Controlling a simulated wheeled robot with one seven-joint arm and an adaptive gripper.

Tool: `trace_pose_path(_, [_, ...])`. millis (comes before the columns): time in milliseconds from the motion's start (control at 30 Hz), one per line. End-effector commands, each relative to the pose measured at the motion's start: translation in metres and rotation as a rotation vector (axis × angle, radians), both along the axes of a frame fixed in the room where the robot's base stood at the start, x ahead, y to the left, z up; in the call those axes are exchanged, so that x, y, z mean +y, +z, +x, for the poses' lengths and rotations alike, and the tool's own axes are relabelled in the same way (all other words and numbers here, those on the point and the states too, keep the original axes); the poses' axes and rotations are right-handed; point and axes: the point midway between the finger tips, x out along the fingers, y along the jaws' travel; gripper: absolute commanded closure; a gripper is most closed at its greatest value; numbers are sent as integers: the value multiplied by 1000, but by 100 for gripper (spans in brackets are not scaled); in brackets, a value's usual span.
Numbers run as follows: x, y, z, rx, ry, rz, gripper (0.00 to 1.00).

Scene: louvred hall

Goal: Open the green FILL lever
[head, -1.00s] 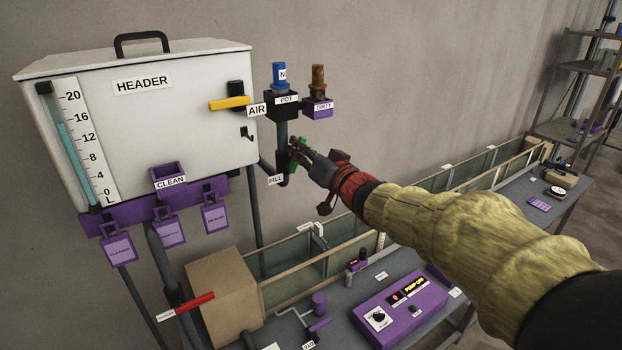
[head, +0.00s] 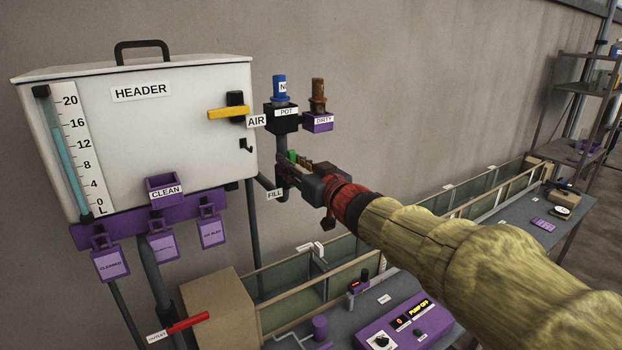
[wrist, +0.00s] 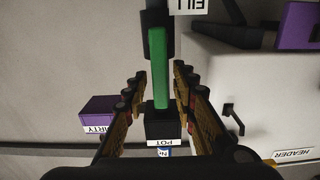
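The green FILL lever (wrist: 158,65) lies along the dark pipe in the wrist view, between my two fingers, with gaps visible on both sides. In the head view only a small green piece of the lever (head: 292,156) shows beside my gripper (head: 288,172); the rest is hidden behind the fingers. My gripper (wrist: 160,75) is open around the lever. The FILL label (head: 275,195) sits just below and left of the gripper, on the pipe beside the tank.
The white HEADER tank (head: 190,110) with a yellow AIR lever (head: 228,113) stands left. The black POT holder (head: 283,119) and purple DIRTY holder (head: 318,122) are above my gripper. A red OUTLET lever (head: 188,323) is low left. A bench with troughs (head: 480,180) runs right.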

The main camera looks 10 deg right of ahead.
Motion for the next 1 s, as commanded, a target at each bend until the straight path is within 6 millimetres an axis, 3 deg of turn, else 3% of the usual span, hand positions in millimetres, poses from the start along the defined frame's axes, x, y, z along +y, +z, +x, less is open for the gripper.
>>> trace_pose_path(400, [-1, 2, -3, -3, 0, 1, 66])
trace_pose_path(1000, [-20, 4, -61, -4, -1, 1, 66])
